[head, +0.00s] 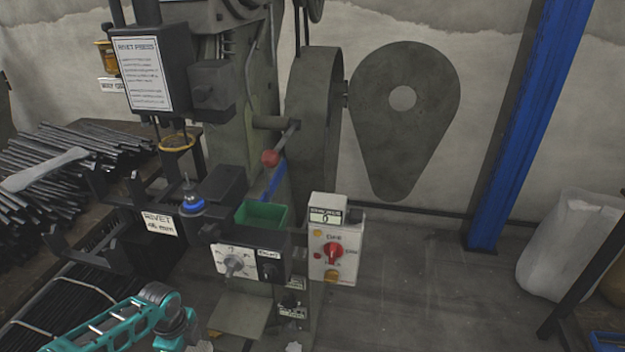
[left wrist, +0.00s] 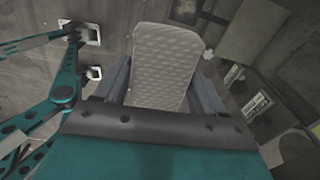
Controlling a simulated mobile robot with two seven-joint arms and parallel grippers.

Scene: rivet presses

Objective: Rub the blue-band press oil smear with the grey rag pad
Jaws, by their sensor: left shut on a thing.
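The grey rag pad (left wrist: 167,52) is a pale quilted slab with a rounded end. It stands between the two fingers of my left gripper (left wrist: 163,84), which is shut on it, in the left wrist view. In the head view, the rivet press (head: 232,105) stands left of centre. A blue band (head: 192,207) rings the base of its lower tool, and a blue strip (head: 273,181) shows on its body. I cannot make out an oil smear. My left arm shows at the lower left, with its gripper out of the head view. My right gripper is not in view.
A green bin (head: 262,215), a grey-knob control box (head: 236,262) and a red-knob box (head: 333,250) sit at the press front. A red-ball lever (head: 271,158) sticks out above. Dark rods (head: 98,139) lie left.

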